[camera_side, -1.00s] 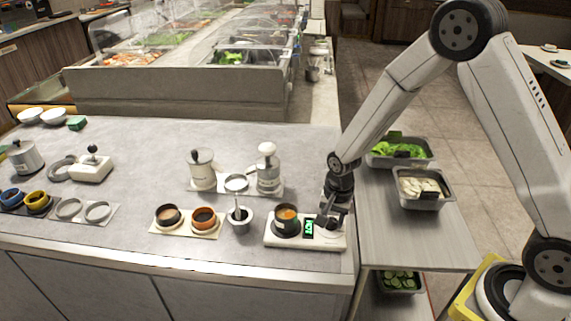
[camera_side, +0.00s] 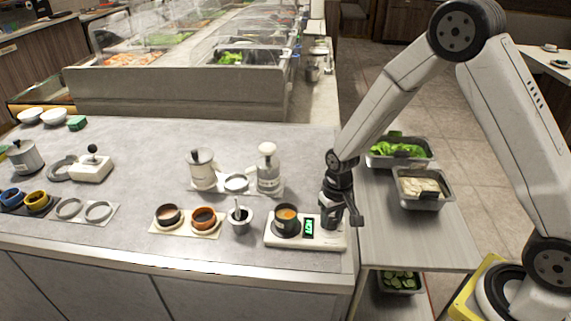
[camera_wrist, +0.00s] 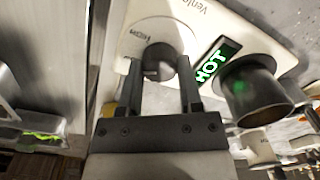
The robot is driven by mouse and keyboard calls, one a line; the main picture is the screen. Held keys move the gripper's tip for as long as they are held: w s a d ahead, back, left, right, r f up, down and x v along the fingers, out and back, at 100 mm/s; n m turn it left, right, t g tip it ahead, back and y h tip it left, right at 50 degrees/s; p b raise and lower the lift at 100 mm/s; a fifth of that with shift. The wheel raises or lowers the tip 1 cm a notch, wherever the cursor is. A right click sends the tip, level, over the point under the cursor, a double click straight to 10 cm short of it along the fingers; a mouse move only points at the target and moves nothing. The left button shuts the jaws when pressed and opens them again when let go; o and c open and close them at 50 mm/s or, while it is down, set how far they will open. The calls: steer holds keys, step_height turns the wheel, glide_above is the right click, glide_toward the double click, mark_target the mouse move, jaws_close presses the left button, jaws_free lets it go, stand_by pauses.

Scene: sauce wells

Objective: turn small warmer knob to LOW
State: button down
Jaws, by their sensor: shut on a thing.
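The small warmer (camera_side: 280,242) is a white base at the counter's right front corner. A dark sauce pot (camera_side: 286,222) with orange contents sits on it, and the pot also shows in the wrist view (camera_wrist: 255,97). A green display (camera_wrist: 215,62) beside the pot reads HOT. The dark round warmer knob (camera_wrist: 159,58) sits on a pale dial plate, of which only part of the lettering shows. My gripper (camera_wrist: 160,75) has its two fingers on either side of the knob, shut on it. In the side view my gripper (camera_side: 332,224) points down over the warmer's right end and hides the knob.
A metal cup with a utensil (camera_side: 239,219) stands just left of the warmer, then two sauce cups on a mat (camera_side: 187,232). Pump dispensers (camera_side: 268,172) stand behind. Right of the counter edge is a lower shelf with food pans (camera_side: 424,189).

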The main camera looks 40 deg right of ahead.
mark_target(332, 219)
steer(key=shift+n, duration=0.8)
steer(key=shift+c, duration=1.3)
jaws_free()
steer(key=shift+r, duration=0.1)
steer(key=shift+d+r, duration=0.15)
steer(key=shift+r, duration=3.65)
